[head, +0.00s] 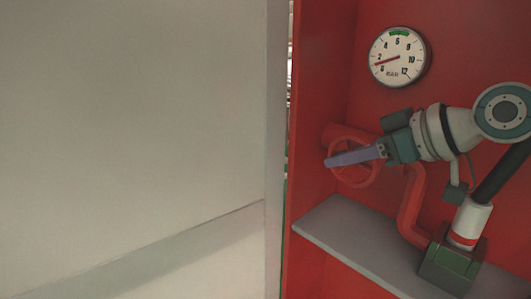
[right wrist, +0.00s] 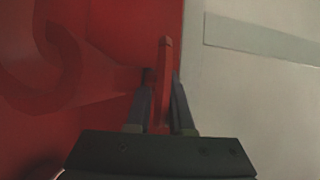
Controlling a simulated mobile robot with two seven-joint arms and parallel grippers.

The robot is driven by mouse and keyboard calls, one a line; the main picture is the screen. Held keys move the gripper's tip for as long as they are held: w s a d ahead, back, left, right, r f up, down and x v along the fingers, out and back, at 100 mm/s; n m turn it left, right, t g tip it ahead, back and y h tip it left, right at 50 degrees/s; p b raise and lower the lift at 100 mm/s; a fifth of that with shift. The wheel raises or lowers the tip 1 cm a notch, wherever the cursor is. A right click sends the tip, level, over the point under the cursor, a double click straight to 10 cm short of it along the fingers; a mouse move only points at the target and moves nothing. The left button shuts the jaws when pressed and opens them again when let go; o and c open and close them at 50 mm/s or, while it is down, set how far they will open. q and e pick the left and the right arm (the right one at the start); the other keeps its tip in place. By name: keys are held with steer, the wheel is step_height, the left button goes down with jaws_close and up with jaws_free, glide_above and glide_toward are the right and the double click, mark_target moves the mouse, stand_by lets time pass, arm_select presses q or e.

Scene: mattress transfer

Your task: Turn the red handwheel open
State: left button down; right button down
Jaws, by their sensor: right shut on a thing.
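The red handwheel (head: 372,179) is mounted on a red pipe inside a red cabinet, at the middle right of the head view. My right gripper (head: 343,160) reaches it from the right, with its fingers across the wheel's upper part. In the right wrist view, the two fingers (right wrist: 160,105) are shut on a red bar-like part of the handwheel (right wrist: 165,62), which stands between them. The gripper hides some of the rim. My left gripper is in neither view.
A round pressure gauge (head: 398,57) hangs on the cabinet's back wall, its red needle pointing low, between 0 and 2. A grey shelf (head: 335,226) lies below the wheel. A red bent pipe (head: 412,205) runs down beside the wheel. A large pale panel (head: 130,130) fills the left.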

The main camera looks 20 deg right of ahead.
steer(key=c, duration=0.8)
jaws_free()
steer(key=shift+r, duration=0.1)
steer(key=p+v, duration=0.2)
steer(key=v, duration=0.7)
steer(key=shift+s+d+r+p, duration=0.15)
steer(key=shift+s+r+p, duration=0.1)
steer(key=shift+s+p, duration=0.05)
